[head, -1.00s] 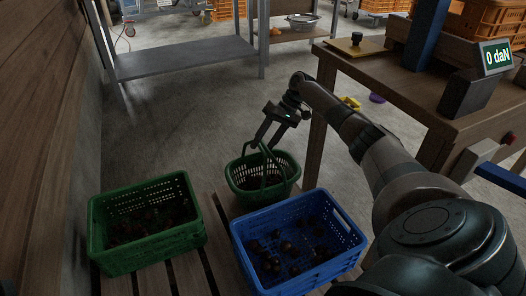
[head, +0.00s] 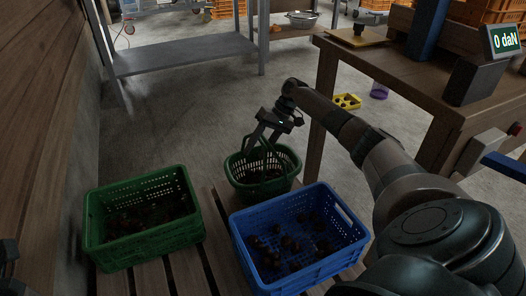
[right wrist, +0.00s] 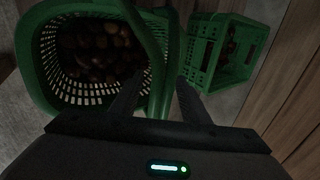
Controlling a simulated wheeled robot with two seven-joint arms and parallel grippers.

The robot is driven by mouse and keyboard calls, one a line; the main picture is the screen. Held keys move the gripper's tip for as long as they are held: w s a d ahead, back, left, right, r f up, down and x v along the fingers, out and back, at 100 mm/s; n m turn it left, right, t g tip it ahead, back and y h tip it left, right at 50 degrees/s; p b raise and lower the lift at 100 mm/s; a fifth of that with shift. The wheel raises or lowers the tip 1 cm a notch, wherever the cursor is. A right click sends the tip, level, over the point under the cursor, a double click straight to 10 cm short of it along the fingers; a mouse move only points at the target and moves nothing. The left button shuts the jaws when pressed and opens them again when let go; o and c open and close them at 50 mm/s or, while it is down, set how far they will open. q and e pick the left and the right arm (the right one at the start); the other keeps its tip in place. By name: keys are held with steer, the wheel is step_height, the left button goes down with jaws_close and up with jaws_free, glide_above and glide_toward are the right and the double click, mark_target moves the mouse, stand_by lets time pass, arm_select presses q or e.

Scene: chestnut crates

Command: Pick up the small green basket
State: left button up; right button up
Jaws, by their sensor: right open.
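The small green basket (head: 282,183) stands on the slatted wooden surface behind the blue crate, with its handle (head: 265,156) raised. It holds several brown chestnuts. In the right wrist view the basket (right wrist: 40,88) fills the upper left, and its handle (right wrist: 157,60) runs down between my fingers. My right gripper (head: 260,143) is at the top of the handle, pointing down. In the right wrist view its fingers (right wrist: 154,98) are apart, one on each side of the handle. At the left edge of the head view a dark part of my left arm shows, but not its gripper.
A green crate (head: 150,250) with chestnuts stands at the left and a blue crate (head: 310,270) with chestnuts stands in front of the basket. A wooden table (head: 440,105) with a display (head: 500,40) is at the right.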

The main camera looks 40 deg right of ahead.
stand_by(0.4)
jaws_close()
stand_by(1.2)
